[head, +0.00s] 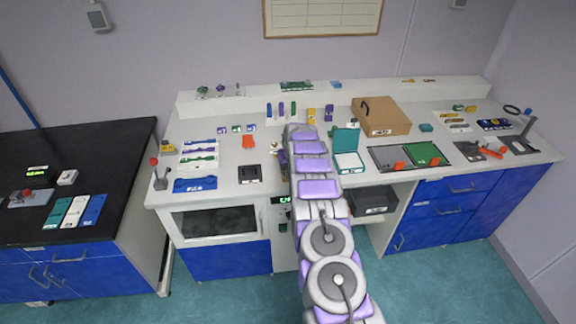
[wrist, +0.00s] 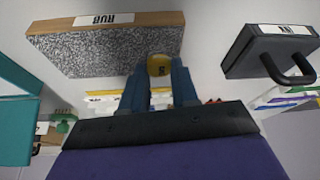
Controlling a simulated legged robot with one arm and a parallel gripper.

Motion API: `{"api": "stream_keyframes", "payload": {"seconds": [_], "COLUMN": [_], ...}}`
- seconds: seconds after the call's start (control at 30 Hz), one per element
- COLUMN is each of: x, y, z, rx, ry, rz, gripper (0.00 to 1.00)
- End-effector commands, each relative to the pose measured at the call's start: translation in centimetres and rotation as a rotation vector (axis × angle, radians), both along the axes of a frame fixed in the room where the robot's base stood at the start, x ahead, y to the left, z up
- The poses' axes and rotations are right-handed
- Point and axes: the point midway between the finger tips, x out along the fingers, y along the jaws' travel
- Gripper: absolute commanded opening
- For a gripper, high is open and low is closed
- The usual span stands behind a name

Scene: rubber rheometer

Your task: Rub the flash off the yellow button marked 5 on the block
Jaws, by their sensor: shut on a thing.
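In the wrist view, my gripper (wrist: 159,74) has its two blue fingers closed on a yellow button (wrist: 158,65). A dark mark like a 5 shows on the button's face. The block (wrist: 95,50), labelled RUB on its wooden edge, has a speckled grey face and lies just beyond the fingertips to the upper left. The button overlaps the edge of that grey face in the picture; I cannot tell whether they touch. Any flash on the button is too small to see. In the head view my arm hides the gripper and button.
A black pad with a handle (wrist: 270,52) stands right of the gripper in the wrist view. A teal open box (head: 347,161) stands right of my arm. A cardboard box (head: 383,117) is behind it. Green and grey trays (head: 427,154) lie farther right.

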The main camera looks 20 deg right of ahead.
Motion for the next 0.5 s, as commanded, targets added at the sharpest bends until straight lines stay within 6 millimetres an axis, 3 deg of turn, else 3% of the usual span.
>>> {"api": "stream_keyframes", "payload": {"seconds": [0.5], "x": [0.00], "y": [0.00], "z": [-0.34], "rx": [0.000], "ry": [0.000], "rz": [0.000], "gripper": [0.05]}}
